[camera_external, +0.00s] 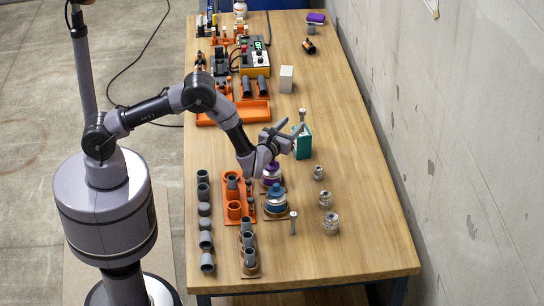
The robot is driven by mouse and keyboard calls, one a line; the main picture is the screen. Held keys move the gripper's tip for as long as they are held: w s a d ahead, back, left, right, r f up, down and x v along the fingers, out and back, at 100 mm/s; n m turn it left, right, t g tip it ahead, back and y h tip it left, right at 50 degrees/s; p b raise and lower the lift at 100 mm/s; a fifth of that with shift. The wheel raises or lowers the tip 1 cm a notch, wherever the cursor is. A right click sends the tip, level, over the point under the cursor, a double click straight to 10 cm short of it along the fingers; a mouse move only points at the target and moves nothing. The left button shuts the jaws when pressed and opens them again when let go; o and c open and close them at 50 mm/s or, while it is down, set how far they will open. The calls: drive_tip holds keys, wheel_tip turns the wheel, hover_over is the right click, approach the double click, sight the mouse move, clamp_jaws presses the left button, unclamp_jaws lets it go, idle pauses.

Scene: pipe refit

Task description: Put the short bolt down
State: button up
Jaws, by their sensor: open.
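My gripper (284,135) is open, reaching right above the table at about its middle, close to a teal block (303,146). A small grey bolt-like piece (302,115) with a wider head shows just beyond the fingertips, at the top of the teal block. I cannot tell whether it touches the block or a finger. Another grey bolt (293,222) stands upright, head up, on the bare wood nearer the front, apart from my gripper. Which of the two is the short bolt is not clear.
A purple-topped item (271,173) and a blue-topped one (276,201) stand below my gripper. An orange tray (232,187) and rows of grey pipe pieces (205,227) are on the left. Metal fittings (330,223) stand right. A white block (286,79) stands farther back. The right front is clear.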

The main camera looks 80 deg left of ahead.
drive_tip(key=s+a+r+n+g+h, duration=0.1)
drive_tip(key=s+a+r+n+g, duration=0.1)
drive_tip(key=s+r+n+g, duration=1.1)
drive_tip(key=s+d+r+n+t+h, duration=0.2)
drive_tip(key=s+d+n+t+h, duration=0.2)
drive_tip(key=s+d, duration=0.4)
drive_tip(key=s+d+r+n+t+h, duration=0.3)
drive_tip(key=s+d+h, duration=0.4)
drive_tip(key=s, duration=1)
drive_tip(key=shift+s+d+n+t+h, duration=0.35)
drive_tip(key=shift+d+n+t, duration=0.2)
drive_tip(key=shift+d, duration=0.5)
